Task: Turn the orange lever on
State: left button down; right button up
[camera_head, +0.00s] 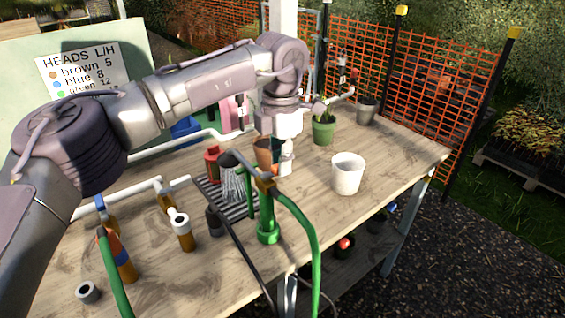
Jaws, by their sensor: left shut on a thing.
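The orange lever (263,152) appears as an upright orange-brown piece above a brass-coloured valve (265,184) on a green standpipe (267,215). My left gripper (281,158) points down at the lever from above, shut on it; the fingers partly hide each other and the exact contact is hard to see. A dark spray head (229,160) stands left of the valve, with pale streaks like water falling from it onto a slatted grate (210,190). My right gripper is not in view.
A green hose (314,235) curves off the table's front edge. A white pot (347,174) stands right of the standpipe, a green potted plant (323,128) behind it.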

pick_arm(q)
jog(key=shift+w+a+n, duration=0.1)
jog(key=shift+w+n, duration=0.05)
jog(key=shift+n, duration=0.35)
dwell(0.3)
jog(key=c, duration=1.1)
grip_release()
notch_tip(320, 180, up, 12)
